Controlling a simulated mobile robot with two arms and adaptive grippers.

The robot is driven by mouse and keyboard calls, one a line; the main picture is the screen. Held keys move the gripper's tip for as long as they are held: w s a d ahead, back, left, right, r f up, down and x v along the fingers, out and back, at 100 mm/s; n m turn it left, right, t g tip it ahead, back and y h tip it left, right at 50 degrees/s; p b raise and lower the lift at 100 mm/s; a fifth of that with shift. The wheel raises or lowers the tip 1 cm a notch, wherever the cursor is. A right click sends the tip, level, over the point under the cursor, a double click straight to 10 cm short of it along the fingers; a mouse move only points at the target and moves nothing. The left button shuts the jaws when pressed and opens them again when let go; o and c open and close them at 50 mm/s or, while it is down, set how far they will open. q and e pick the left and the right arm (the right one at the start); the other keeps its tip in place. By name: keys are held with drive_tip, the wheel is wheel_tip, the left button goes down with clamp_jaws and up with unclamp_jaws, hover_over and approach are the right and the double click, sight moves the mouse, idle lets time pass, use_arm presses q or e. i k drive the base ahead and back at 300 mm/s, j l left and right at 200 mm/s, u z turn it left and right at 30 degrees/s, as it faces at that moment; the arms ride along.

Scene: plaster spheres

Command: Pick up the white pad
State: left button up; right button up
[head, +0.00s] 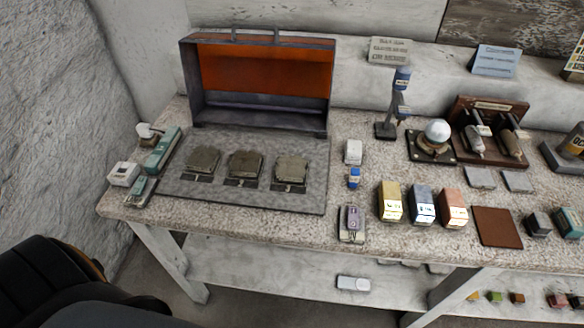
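A small white block (353,151), which may be the white pad, sits on the speckled table (260,200) to the right of the grey mat. Another white item (124,173), box-like, lies at the table's left end. A flat whitish item (353,283) lies on the lower shelf (290,270). I cannot tell for certain which of these is the white pad. Neither of my grippers is in view.
An open orange-lined case (262,80) stands behind the grey mat (250,195) with three greenish blocks on it. A small blue-topped item (354,178) sits just in front of the white block. Yellow (390,202), blue (422,205) and copper (453,208) blocks stand to the right.

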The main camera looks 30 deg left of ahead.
sight(353, 151)
drive_tip(key=i+l+u, duration=0.15)
drive_tip(key=l+u, duration=0.2)
drive_tip(key=l, duration=0.3)
drive_tip(key=l+u, duration=0.3)
drive_tip(key=l, duration=0.3)
drive_tip(key=i, duration=0.05)
